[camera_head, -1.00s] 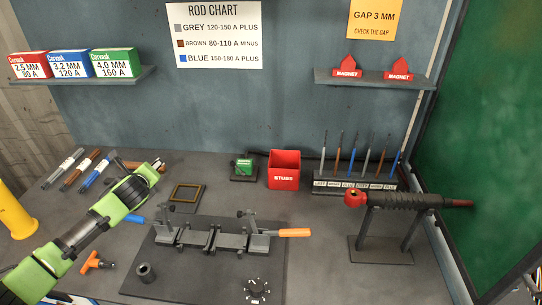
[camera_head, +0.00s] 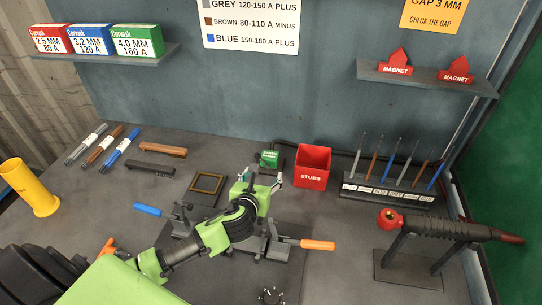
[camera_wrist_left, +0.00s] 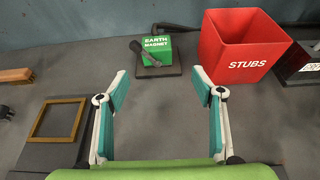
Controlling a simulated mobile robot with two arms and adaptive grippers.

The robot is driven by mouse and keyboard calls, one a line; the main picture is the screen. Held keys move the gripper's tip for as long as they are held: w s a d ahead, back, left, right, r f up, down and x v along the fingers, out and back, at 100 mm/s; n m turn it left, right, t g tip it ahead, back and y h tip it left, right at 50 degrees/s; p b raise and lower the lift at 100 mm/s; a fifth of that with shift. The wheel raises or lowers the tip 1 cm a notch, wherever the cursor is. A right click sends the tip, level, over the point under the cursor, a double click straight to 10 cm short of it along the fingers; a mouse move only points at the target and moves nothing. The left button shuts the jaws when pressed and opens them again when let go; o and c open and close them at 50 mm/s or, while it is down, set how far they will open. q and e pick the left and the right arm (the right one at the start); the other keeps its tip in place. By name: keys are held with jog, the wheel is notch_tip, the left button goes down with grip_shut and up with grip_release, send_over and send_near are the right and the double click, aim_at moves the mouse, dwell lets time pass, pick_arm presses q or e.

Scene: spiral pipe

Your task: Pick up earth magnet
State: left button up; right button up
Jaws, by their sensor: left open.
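The earth magnet is a small green block (camera_wrist_left: 157,52) with white lettering and a dark lever, on a dark base plate on the bench. It also shows in the head view (camera_head: 269,158), just beyond my left gripper. My left gripper (camera_wrist_left: 160,82) is open and empty, its teal fingers spread on both sides of the view with the magnet between and beyond them. In the head view the left gripper (camera_head: 262,179) is over the bench, just in front of the magnet and apart from it. My right gripper is not in view.
A red STUBS bin (camera_wrist_left: 243,48) stands just right of the magnet. A brown square frame (camera_wrist_left: 60,118) lies to the left. The clamp fixture with an orange handle (camera_head: 318,245) is partly behind my arm. A torch on a stand (camera_head: 440,226) is at the right.

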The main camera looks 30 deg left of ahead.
aim_at(268, 163)
pick_arm(q)
jog(key=x, duration=0.6)
jog(key=shift+w+a, duration=0.15)
jog(key=shift+w, duration=0.05)
jog(key=shift+w+a+f, duration=0.2)
jog(key=shift+w, duration=0.25)
jog(key=x, duration=0.4)
jog(key=shift+a+f, duration=0.15)
jog(key=shift+w+a+f, duration=0.1)
jog(key=shift+w+f, duration=0.05)
jog(key=shift+w, duration=0.05)
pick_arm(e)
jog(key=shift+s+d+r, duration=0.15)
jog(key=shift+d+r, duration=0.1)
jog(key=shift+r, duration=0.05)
pick_arm(q)
jog(key=c, duration=1.6)
jog(key=shift+r, duration=0.2)
grip_shut()
jog(key=shift+w, duration=0.1)
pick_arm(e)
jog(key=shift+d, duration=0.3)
